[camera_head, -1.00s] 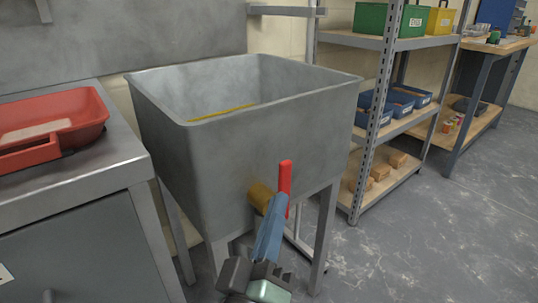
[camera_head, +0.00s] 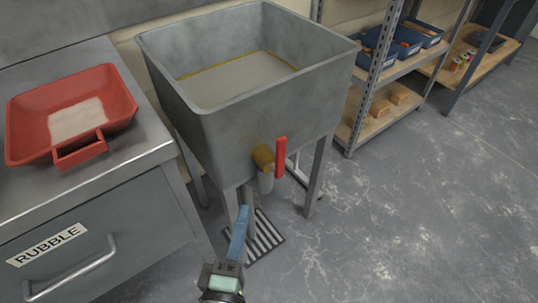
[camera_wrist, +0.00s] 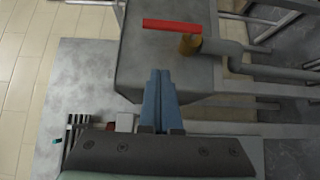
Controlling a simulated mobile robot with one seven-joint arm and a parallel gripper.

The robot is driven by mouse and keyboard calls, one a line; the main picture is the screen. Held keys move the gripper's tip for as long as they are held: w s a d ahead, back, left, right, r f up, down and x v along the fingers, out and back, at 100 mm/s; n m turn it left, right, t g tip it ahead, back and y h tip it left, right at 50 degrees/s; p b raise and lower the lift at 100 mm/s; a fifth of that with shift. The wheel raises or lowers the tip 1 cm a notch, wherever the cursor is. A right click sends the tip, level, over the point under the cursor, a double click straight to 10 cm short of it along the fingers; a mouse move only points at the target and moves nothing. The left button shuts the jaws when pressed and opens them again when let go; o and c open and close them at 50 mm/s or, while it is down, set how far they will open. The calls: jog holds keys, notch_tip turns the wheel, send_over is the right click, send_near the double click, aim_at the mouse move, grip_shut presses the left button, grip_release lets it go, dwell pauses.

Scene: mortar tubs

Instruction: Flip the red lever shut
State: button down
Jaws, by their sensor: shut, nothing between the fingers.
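The red lever (camera_head: 281,157) stands upright beside the brass valve (camera_head: 263,157) on the front of the grey metal tub (camera_head: 300,103). In the wrist view the red lever (camera_wrist: 172,25) lies across the picture above the brass valve (camera_wrist: 190,44). My gripper (camera_head: 243,212) has blue fingers pressed together and empty. It is below and in front of the valve, apart from the lever. In the wrist view my gripper (camera_wrist: 160,75) points toward the tub, short of the lever.
A floor drain grate (camera_head: 262,236) lies under the tub. A drawer cabinet (camera_head: 95,255) marked RUBBLE stands at the left with a red tray (camera_head: 122,100) on top. A metal shelf (camera_head: 376,80) stands at the right. The floor at front right is clear.

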jog(key=shift+w, duration=0.1)
jog(key=p, duration=0.2)
send_near(276, 155)
jog(key=w+a, duration=0.3)
jog(key=w, duration=0.1)
jog(key=w+d, duration=0.2)
jog(key=d, duration=0.1)
jog(key=shift+w+d+r+p, duration=0.15)
jog(key=shift+w+r+p, duration=0.05)
jog(key=shift+w+p, duration=0.15)
jog(key=shift+r+p, duration=0.15)
jog(key=shift+p, duration=0.15)
jog(key=shift+d+p, duration=0.1)
jog(key=shift+p, duration=0.55)
